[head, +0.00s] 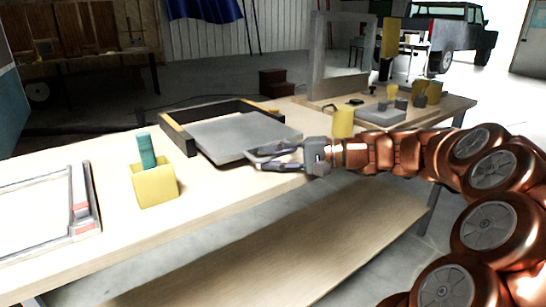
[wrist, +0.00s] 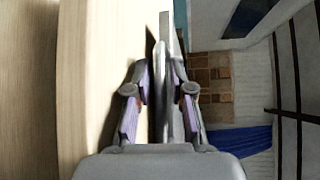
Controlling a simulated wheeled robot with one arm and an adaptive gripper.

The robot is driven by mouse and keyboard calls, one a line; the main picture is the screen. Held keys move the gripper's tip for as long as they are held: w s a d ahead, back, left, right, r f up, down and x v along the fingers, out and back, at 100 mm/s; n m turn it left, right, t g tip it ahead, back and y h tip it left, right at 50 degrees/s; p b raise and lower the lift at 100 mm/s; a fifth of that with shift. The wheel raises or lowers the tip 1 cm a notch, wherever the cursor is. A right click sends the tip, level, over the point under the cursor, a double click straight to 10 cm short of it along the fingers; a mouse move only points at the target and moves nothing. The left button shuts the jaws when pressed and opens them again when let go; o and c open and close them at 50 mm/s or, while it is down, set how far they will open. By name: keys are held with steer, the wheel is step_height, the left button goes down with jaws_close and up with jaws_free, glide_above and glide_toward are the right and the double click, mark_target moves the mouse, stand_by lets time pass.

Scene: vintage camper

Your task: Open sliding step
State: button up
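The sliding step shows in the head view as a flat grey panel (head: 240,134) in a low black and wood frame (head: 178,133) on the bench. The panel reaches out over the frame's near right side. My gripper (head: 252,158) is at the panel's near right corner, level with it, above the bench's front edge. In the wrist view my gripper (wrist: 162,78) has its fingers on either side of the panel's edge (wrist: 165,45). The fingers are close to the panel; whether both press on it is unclear.
A yellow block with a teal piece (head: 147,150) and a white-topped framed tray (head: 88,200) stand to the left on the bench (head: 110,165). A yellow mug (head: 343,121) is just behind my arm. A lower shelf (head: 270,245) lies beneath.

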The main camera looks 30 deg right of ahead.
steer(key=v, duration=1.2)
stand_by(0.6)
steer(key=s+a+r+n+g+h+p, duration=0.25)
steer(key=s+a+g+p, duration=0.2)
steer(key=a+p, duration=0.5)
steer(key=s+a+r+n+g+h+p, duration=0.1)
steer(key=s+a+r+n+g+p, duration=0.3)
steer(key=a, duration=0.9)
steer(key=s+d+r+n+g+h+p, duration=0.2)
steer(key=s+h+p, duration=0.7)
steer(key=s+p, duration=0.6)
steer(key=shift+s+d+r+g+h+p, duration=0.15)
steer(key=shift+d+r+g+h+p, duration=0.3)
steer(key=shift+p, duration=1.5)
